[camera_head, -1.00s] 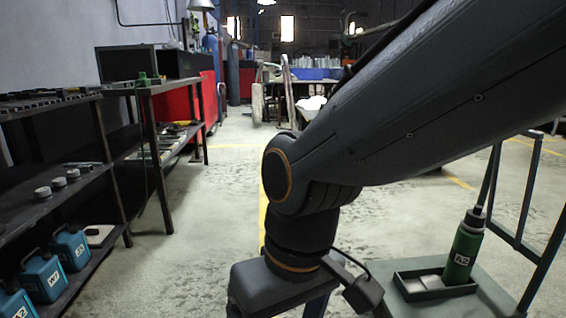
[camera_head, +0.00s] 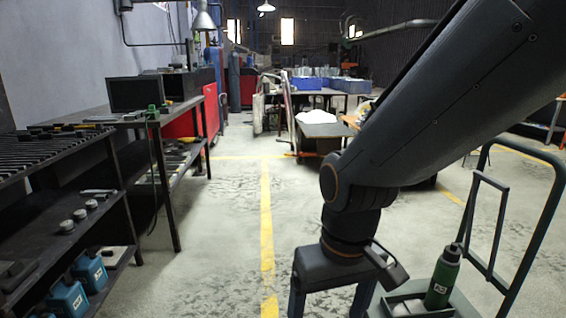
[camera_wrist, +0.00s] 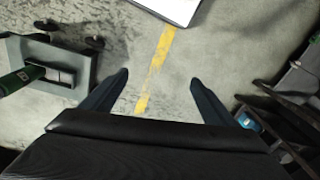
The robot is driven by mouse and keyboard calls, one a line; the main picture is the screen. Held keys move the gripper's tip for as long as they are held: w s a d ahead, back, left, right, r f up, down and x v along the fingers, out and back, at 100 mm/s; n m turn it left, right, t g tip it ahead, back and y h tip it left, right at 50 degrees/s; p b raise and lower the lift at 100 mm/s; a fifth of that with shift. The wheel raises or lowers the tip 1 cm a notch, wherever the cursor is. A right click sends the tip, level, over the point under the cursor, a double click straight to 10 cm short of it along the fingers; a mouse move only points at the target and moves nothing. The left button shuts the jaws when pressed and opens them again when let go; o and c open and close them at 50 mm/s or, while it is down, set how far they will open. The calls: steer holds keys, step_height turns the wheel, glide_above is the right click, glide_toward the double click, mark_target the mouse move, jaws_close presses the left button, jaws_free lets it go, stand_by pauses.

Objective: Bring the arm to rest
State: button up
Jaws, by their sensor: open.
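My gripper (camera_head: 326,300) hangs pointing down at the end of my bent arm in the head view, over bare concrete floor. In the wrist view my gripper (camera_wrist: 158,80) shows two dark fingers spread wide apart. Nothing is between them but the floor and a yellow line (camera_wrist: 155,68). The lowest part of the fingers is cut off by the bottom edge of the head view.
A trolley (camera_head: 497,225) with a tray (camera_head: 422,312) and a green bottle (camera_head: 443,277) stands close to the right of my gripper. A dark shelf (camera_head: 130,200) with blue containers (camera_head: 90,270) runs along the left. The floor aisle between is clear.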

steer(key=s+d+r+m+p, duration=0.2)
steer(key=d+r+m+p, duration=0.1)
steer(key=d+r+p, duration=0.9)
steer(key=shift+s+r+h+p, duration=0.3)
steer(key=shift+r+p, duration=1.15)
steer(key=shift+p, duration=1.7)
